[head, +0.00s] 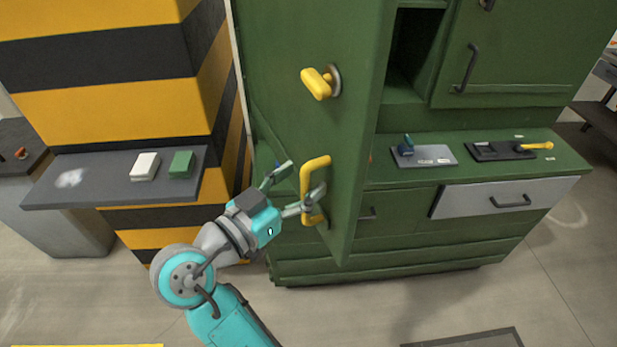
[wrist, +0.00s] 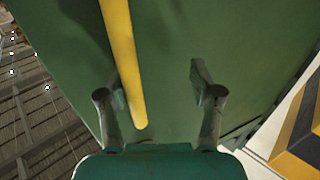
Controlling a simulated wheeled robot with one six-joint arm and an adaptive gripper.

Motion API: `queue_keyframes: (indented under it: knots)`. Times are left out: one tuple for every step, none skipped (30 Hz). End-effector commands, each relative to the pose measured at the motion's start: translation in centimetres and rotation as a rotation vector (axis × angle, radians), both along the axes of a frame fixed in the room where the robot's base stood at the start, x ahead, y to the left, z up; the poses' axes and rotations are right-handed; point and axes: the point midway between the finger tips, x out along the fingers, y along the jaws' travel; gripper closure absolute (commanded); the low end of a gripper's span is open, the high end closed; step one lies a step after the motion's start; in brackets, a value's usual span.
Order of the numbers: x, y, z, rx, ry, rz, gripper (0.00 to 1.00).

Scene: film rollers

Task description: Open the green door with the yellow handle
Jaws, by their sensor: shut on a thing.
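The green door (head: 290,60) stands swung out from the green cabinet, its free edge toward me and a dark opening to its right. A yellow bar handle (head: 314,160) is upright on its lower face, with a yellow knob (head: 317,83) above. My gripper (head: 299,181) is at the bar handle, its fingers on either side, and is shut on it. In the wrist view the handle (wrist: 123,60) runs between the fingers of my gripper (wrist: 158,82), close to the left one. A gap shows toward the right finger there.
A grey shelf (head: 100,190) with a white and a green block juts from the striped pillar (head: 100,60) at left. The cabinet ledge (head: 465,178) at right carries small switch plates. A grey drawer (head: 490,198) sits below. Floor at front right is mostly clear.

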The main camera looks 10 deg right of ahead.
Motion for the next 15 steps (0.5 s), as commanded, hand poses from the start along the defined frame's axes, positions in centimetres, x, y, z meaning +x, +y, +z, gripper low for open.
queue_keyframes:
  knots:
    - [0.1,0.5,0.0,-0.001,0.002,0.006,0.59]
    - [0.1,0.6,0.0,-0.001,0.002,0.006,0.59]
    - [0.0,0.9,0.0,-0.001,0.002,0.006,0.59]
    - [-0.1,1.0,0.0,-0.001,0.002,0.005,0.59]
    - [-0.1,1.2,0.0,-0.001,0.002,0.005,0.59]
    - [-0.2,1.4,0.0,-0.001,0.002,0.005,0.59]
    - [-0.2,1.6,0.0,-0.001,0.002,0.005,0.59]
    - [-0.3,1.7,0.0,-0.001,0.001,0.005,0.59]
    - [-0.4,1.9,0.0,-0.001,0.001,0.004,0.59]
    - [-0.4,2.0,0.0,-0.001,0.001,0.004,0.59]
    - [-0.4,2.1,0.0,-0.001,0.001,0.004,0.59]
    - [-0.5,2.2,0.0,0.0,0.0,0.003,0.59]
    - [-0.5,2.2,0.0,0.0,0.0,0.003,0.59]
    - [-0.5,2.3,0.0,0.0,0.0,0.002,0.59]
    - [-0.6,2.3,0.0,0.0,0.0,0.002,0.59]
